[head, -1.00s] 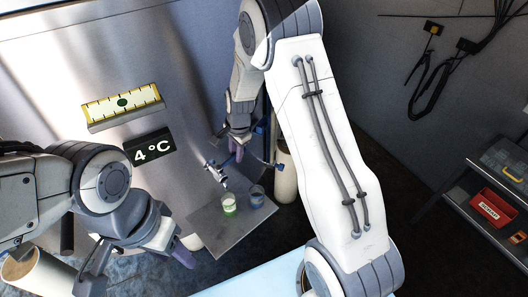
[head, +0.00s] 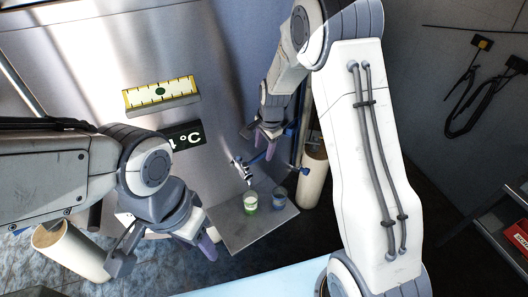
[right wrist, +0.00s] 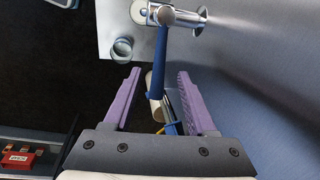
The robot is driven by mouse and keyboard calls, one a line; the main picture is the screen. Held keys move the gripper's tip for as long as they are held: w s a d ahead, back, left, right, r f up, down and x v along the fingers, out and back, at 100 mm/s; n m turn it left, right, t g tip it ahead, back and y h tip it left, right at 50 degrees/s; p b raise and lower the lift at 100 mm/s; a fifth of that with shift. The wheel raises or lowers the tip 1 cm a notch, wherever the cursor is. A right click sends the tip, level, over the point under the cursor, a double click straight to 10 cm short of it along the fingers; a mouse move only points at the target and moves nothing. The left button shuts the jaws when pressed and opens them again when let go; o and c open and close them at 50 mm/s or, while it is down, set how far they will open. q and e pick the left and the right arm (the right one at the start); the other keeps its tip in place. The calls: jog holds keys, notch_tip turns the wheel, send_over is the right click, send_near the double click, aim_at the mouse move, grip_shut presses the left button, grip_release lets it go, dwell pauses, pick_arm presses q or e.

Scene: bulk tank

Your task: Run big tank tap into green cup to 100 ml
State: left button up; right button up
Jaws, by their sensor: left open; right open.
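The green cup (head: 250,203), white inside with a green band, stands upright on the metal shelf (head: 245,232) below the tap (head: 240,170). I cannot read its level. The tap is chrome with a blue lever (head: 259,157); in the right wrist view the tap (right wrist: 172,17) shows at the top. My right gripper (head: 267,138) is open by the lever. In the right wrist view the lever (right wrist: 159,62) reaches toward the gap between its purple fingers (right wrist: 159,74); contact is unclear. My left gripper (head: 207,246) is open and empty, left of the shelf and apart from the cup.
A blue cup (head: 280,197) stands right of the green one. The big steel tank (head: 75,75) carries a yellow-edged level (head: 160,95) and a temperature display (head: 184,136). A cream pipe (head: 313,178) stands behind the shelf's right side. A rack with a red box (head: 518,236) is far right.

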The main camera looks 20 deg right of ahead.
notch_tip(320, 180, up, 8)
jog(key=s+b, duration=0.1)
jog(key=shift+s+d+r+b, duration=0.15)
jog(key=shift+s+d+b, duration=0.15)
jog(key=shift+b, duration=0.1)
jog(key=s+a+r+n+b, duration=0.1)
jog(key=s+a+n+b, duration=0.1)
jog(key=s+a+n, duration=0.9)
jog(key=s+f+n+g+b, duration=0.2)
jog(key=s+n, duration=0.8)
jog(key=s, duration=0.9)
jog(key=shift+s+a, duration=0.15)
jog(key=shift+s, duration=0.25)
